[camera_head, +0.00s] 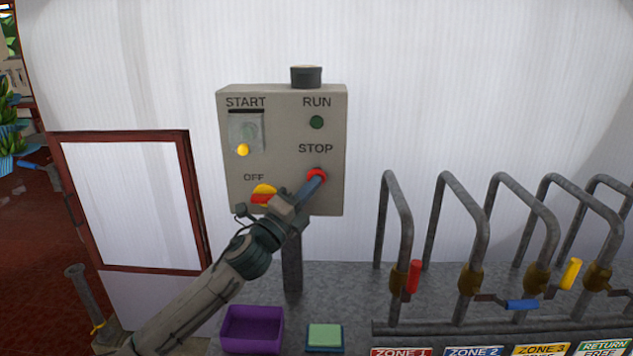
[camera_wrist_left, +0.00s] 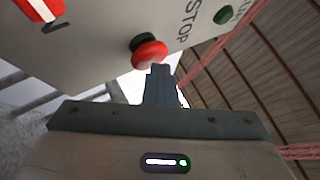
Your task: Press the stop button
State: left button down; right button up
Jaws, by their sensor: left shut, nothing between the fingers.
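The red stop button (camera_head: 318,174) is on the grey control box (camera_head: 283,135), below the STOP label. My left gripper (camera_head: 314,183) is shut and empty, with its fingertips right at the button and covering its lower left part in the head view. In the left wrist view the red button (camera_wrist_left: 150,54) shows whole, standing out from the panel on a dark stem. There the shut left fingertips (camera_wrist_left: 160,69) are just below its edge. I cannot tell whether they touch it. My right gripper is not in view.
Bent pipes with valve handles (camera_head: 413,277) stand right. A purple tray (camera_head: 252,329) is below.

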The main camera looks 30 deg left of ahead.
pick_arm(q)
jog(key=s+d, duration=0.1)
jog(key=s+b, duration=0.1)
jog(key=s, duration=0.1)
jog(key=s+d, duration=0.1)
jog(key=shift+s+d+f, duration=0.1)
jog(key=shift+s+d, duration=0.15)
jog(key=shift+d, duration=0.1)
dwell(0.8)
